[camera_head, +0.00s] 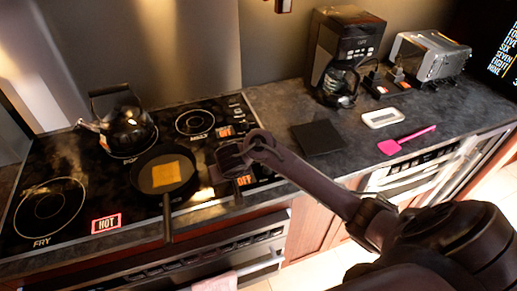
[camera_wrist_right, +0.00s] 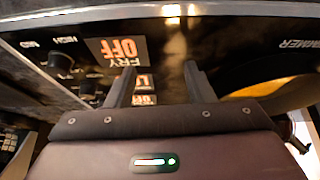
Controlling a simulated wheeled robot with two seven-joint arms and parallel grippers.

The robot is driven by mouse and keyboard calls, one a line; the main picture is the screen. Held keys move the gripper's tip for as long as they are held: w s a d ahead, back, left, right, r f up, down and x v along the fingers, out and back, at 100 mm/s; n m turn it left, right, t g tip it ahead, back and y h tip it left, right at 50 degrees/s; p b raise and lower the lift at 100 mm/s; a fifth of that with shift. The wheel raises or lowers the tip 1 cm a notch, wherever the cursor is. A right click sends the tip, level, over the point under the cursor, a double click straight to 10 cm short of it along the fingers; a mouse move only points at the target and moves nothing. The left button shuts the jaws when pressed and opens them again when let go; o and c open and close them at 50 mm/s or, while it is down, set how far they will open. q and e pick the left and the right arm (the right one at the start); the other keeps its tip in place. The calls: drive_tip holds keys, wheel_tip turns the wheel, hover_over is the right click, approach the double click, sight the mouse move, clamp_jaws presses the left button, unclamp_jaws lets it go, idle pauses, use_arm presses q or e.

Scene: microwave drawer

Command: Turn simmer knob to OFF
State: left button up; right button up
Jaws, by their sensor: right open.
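My right gripper (camera_head: 228,160) reaches in from the right over the right part of the black cooktop (camera_head: 85,172). In the right wrist view its two fingers (camera_wrist_right: 158,82) are apart with nothing between them. Small dark knobs (camera_wrist_right: 60,61) show left of the fingers, apart from them; I cannot tell which is the simmer knob. A "FRY OFF" display (camera_wrist_right: 120,48) shows above the fingers, with other lit displays partly hidden behind them. A "SIMMER" label (camera_wrist_right: 298,44) is at the right edge. In the head view the arm hides part of the control strip. My left gripper is not in view.
A frying pan (camera_head: 150,187) with a toast slice (camera_head: 166,174) and a kettle (camera_head: 128,130) stand on the cooktop. A red "HOT" display (camera_head: 106,223) glows at the front. A coffee maker (camera_head: 345,45), toaster (camera_head: 432,56) and pink spatula (camera_head: 405,140) are on the right counter.

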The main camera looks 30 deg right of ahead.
drive_tip(key=w+d+r+m, duration=0.1)
drive_tip(key=d, duration=0.1)
drive_tip(key=w+d+m, duration=0.1)
drive_tip(key=d, duration=0.2)
drive_tip(key=w+d+r+m+g+h, duration=0.1)
drive_tip(key=w+d, duration=0.1)
drive_tip(key=d, duration=0.1)
drive_tip(key=shift+d+r, duration=0.15)
drive_tip(key=shift+r, duration=0.2)
drive_tip(key=d+m+b, duration=0.1)
drive_tip(key=d, duration=0.1)
drive_tip(key=d+m+g+b, duration=0.1)
drive_tip(key=d, duration=0.2)
drive_tip(key=shift+w+d+f+m, duration=0.1)
drive_tip(key=shift+w+d+m, duration=0.1)
drive_tip(key=shift+m, duration=0.1)
drive_tip(key=x, duration=0.3)
drive_tip(key=shift+w+d+f+b, duration=0.2)
drive_tip(key=shift+w+f+b, duration=0.05)
drive_tip(key=shift+b, duration=0.15)
drive_tip(key=shift+w+d+f, duration=0.15)
drive_tip(key=shift+w+f, duration=0.05)
drive_tip(key=shift+f, duration=0.4)
drive_tip(key=shift+c, duration=0.5)
